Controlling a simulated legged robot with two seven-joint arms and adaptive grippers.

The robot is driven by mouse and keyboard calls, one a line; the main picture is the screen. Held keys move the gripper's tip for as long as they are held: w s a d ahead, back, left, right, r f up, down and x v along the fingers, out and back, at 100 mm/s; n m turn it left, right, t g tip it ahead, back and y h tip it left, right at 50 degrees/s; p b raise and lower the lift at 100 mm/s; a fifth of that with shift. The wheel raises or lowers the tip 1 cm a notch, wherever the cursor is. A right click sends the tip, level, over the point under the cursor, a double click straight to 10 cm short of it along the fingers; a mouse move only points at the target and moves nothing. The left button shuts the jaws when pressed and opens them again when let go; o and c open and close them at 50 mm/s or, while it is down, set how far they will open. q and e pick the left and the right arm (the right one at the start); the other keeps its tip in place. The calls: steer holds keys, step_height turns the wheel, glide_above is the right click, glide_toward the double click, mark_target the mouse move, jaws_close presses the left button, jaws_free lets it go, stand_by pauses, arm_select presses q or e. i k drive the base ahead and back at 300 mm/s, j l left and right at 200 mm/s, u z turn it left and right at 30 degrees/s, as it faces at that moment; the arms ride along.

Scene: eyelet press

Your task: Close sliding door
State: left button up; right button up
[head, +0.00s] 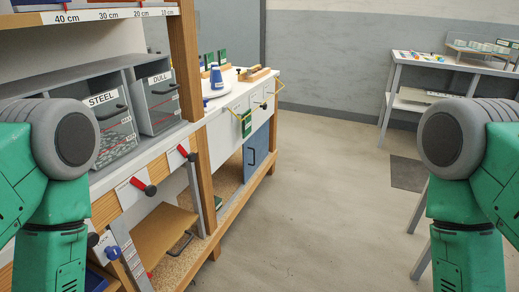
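A blue door panel (257,150) stands in the lower part of the wooden bench on the left side of the head view. It has a dark handle (251,157) near its left edge. It covers the right end of the compartment under the white drawer fronts (221,132). I take this panel to be the sliding door. Neither of my grippers shows; only green and grey links of my arms stand at the left and right edges.
Grey bins marked STEEL (113,127) and DULL (158,96) stand on the near bench. Red-handled clamps or levers (143,187) stick out below. A white table (450,64) stands at the back right. The concrete floor (322,190) between is clear, with a dark mat (407,174).

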mark_target(260, 150)
steer(key=i+l+u, duration=0.25)
steer(key=i+l, duration=0.35)
steer(key=i, duration=0.2)
steer(key=i+l+u, duration=0.25)
steer(key=i+l, duration=0.45)
steer(key=i+l+u, duration=0.2)
steer(key=i+l, duration=0.55)
steer(key=l, duration=0.15)
steer(key=i+l+u, duration=0.1)
steer(key=l, duration=0.35)
steer(key=i+l+u, duration=0.1)
steer(key=l, duration=0.4)
steer(key=i+l+u, duration=0.1)
steer(key=l, duration=0.4)
steer(key=i+l+u, duration=0.1)
steer(key=l, duration=0.4)
steer(key=i, duration=0.1)
